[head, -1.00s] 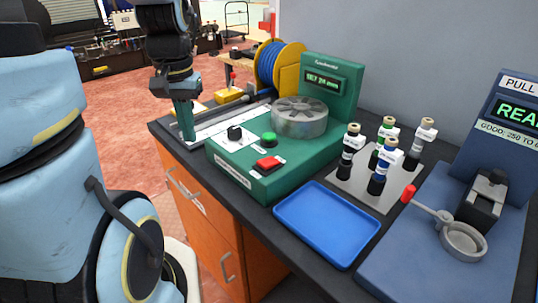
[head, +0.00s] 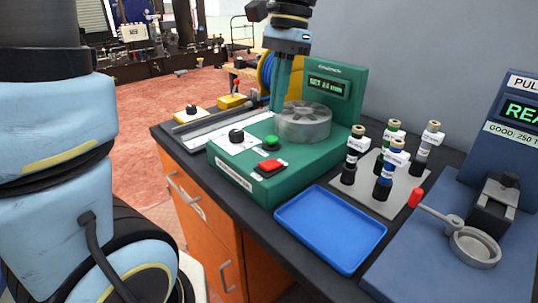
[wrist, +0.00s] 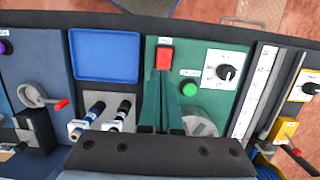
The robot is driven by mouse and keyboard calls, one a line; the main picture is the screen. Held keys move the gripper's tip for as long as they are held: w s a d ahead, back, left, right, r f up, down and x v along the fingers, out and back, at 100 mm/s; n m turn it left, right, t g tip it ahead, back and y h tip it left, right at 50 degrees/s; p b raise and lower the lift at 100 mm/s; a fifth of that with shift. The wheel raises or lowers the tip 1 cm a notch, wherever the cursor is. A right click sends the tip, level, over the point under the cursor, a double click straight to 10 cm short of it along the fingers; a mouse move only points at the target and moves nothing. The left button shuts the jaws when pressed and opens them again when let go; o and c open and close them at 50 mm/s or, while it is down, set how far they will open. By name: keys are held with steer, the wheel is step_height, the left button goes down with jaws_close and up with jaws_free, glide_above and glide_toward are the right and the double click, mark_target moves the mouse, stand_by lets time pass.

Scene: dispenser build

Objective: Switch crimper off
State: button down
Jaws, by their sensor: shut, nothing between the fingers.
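The crimper appears to be the green machine (head: 240,172). It has a black knob (head: 236,136), a green button (head: 271,143), a red button (head: 270,167), a grey round head (head: 303,122) and a lit display (head: 328,87) that seems to read SET with a value in mm. My gripper (head: 275,108) is shut and empty, pointing down over the machine, just behind the green button in the picture. In the wrist view, my gripper's fingers (wrist: 164,85) are near the red button (wrist: 164,58), with the green button (wrist: 189,89) to their right. Contact cannot be told.
A blue tray (head: 331,228) lies right of the machine. Several labelled tools stand on a grey plate (head: 408,196). A pull tester (head: 420,262) with a red-tipped lever is at the right. A blue cable spool (head: 265,74) stands behind the machine.

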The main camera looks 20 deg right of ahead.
mark_target(267, 168)
steer(key=f, duration=0.4)
steer(key=a+f+p, duration=0.1)
steer(key=f, duration=0.3)
steer(key=s+a+f, duration=0.1)
steer(key=f, duration=0.2)
steer(key=shift+f, duration=0.4)
